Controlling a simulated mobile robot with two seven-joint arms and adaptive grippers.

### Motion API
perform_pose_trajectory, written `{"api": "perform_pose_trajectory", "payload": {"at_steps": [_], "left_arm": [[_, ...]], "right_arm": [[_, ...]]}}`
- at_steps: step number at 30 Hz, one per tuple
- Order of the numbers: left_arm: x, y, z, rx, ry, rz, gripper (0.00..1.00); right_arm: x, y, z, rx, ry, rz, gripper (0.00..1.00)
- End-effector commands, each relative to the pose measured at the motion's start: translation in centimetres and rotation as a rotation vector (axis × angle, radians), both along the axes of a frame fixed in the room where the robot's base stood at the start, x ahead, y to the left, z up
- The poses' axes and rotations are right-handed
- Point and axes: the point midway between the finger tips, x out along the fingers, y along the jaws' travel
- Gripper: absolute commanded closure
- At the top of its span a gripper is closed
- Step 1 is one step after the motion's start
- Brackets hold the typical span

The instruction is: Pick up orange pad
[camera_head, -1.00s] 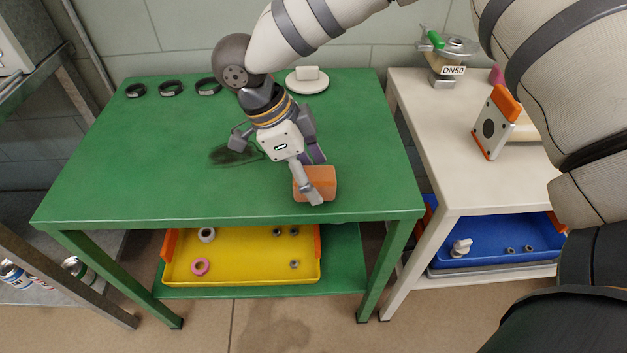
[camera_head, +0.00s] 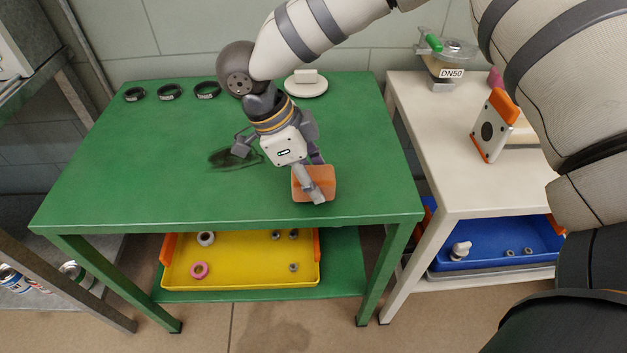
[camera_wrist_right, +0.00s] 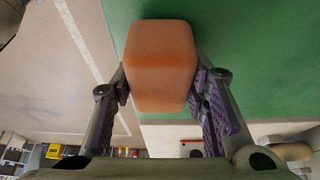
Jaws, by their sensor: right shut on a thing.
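The orange pad (camera_head: 328,179) is a rounded block near the front right of the green table (camera_head: 130,185). My right gripper (camera_head: 316,178) reaches down to it from above, with one finger across its near face. In the right wrist view, the pad (camera_wrist_right: 162,62) is between the two dark fingers of the gripper (camera_wrist_right: 162,92), which is shut on it. I cannot tell whether the pad touches the tabletop or is slightly above it. My left gripper is not in view.
Black rings (camera_head: 168,92) and a round white piece (camera_head: 306,84) sit along the table's back. A yellow tray (camera_head: 225,275) is on the shelf below. A white table (camera_head: 440,180) at right holds an orange-and-white block (camera_head: 493,126) and a DN50 valve (camera_head: 445,60).

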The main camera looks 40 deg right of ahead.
Motion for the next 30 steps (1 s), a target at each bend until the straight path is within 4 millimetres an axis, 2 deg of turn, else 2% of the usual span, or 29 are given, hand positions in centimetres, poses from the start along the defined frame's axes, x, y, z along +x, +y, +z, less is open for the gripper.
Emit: {"api": "perform_pose_trajectory", "payload": {"at_steps": [3, 9, 12, 18, 23, 29, 30], "left_arm": [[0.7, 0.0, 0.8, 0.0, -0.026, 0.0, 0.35], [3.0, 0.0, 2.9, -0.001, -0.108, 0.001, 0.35], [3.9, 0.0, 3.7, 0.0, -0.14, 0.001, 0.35], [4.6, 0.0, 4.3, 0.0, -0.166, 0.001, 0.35], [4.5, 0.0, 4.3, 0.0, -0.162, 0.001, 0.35], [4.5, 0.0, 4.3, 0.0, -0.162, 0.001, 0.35], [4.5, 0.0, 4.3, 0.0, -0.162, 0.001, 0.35]], "right_arm": [[-0.4, 0.2, 3.2, 0.002, -0.01, 0.002, 0.78], [-4.9, 2.1, 9.4, 0.001, -0.024, 0.005, 0.78], [-8.0, 3.4, 10.5, -0.002, -0.019, 0.006, 0.78], [-11.7, 5.1, 11.6, 0.0, -0.008, 0.003, 0.78], [-12.8, 5.5, 11.9, -0.001, -0.002, 0.001, 0.78], [-12.9, 5.6, 11.9, 0.0, 0.0, 0.0, 0.78], [-12.9, 5.6, 11.9, 0.0, 0.0, 0.0, 0.61]]}}
